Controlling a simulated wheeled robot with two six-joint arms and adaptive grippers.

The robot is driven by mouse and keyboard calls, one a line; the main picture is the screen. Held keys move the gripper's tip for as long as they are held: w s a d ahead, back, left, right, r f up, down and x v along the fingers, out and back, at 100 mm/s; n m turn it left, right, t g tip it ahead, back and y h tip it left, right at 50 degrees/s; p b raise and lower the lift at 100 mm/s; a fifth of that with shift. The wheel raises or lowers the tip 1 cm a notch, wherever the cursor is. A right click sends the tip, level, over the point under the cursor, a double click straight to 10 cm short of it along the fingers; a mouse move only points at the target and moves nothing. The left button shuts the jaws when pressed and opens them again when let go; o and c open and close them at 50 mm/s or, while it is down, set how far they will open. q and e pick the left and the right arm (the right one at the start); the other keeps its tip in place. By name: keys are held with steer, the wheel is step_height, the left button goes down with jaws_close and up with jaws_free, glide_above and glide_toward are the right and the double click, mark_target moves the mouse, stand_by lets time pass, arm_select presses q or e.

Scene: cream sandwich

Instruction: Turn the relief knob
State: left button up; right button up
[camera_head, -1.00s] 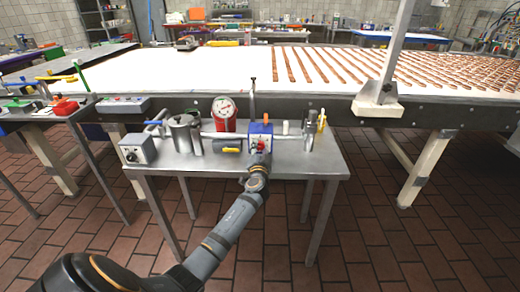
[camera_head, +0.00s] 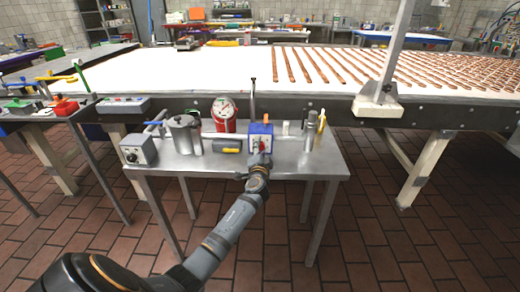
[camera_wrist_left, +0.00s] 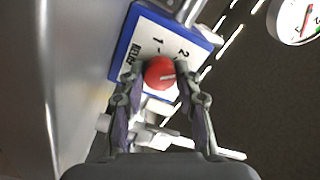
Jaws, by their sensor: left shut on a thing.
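The relief knob (camera_wrist_left: 158,74) is red and round with a pale pointer line. It sits on a white panel with a blue border (camera_wrist_left: 123,42), marked 1, 2 and a partly covered word. In the head view the blue-edged box (camera_head: 261,129) stands on the small metal table. My left gripper (camera_wrist_left: 161,70) has one finger on each side of the knob and is shut on it. In the head view the left gripper (camera_head: 261,159) comes in from the front and partly hides the knob. My right gripper is not in view.
A white conveyor (camera_head: 220,70) with chocolate-coloured strips runs behind. The tiled floor in front is open.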

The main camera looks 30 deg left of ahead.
arm_select(q)
steer(key=shift+m, duration=0.9)
steer(key=shift+f, duration=0.1)
steer(key=o, duration=1.2)
steer(key=shift+c, duration=0.2)
steer(key=shift+s+d, duration=0.1)
steer(key=v, duration=1.2)
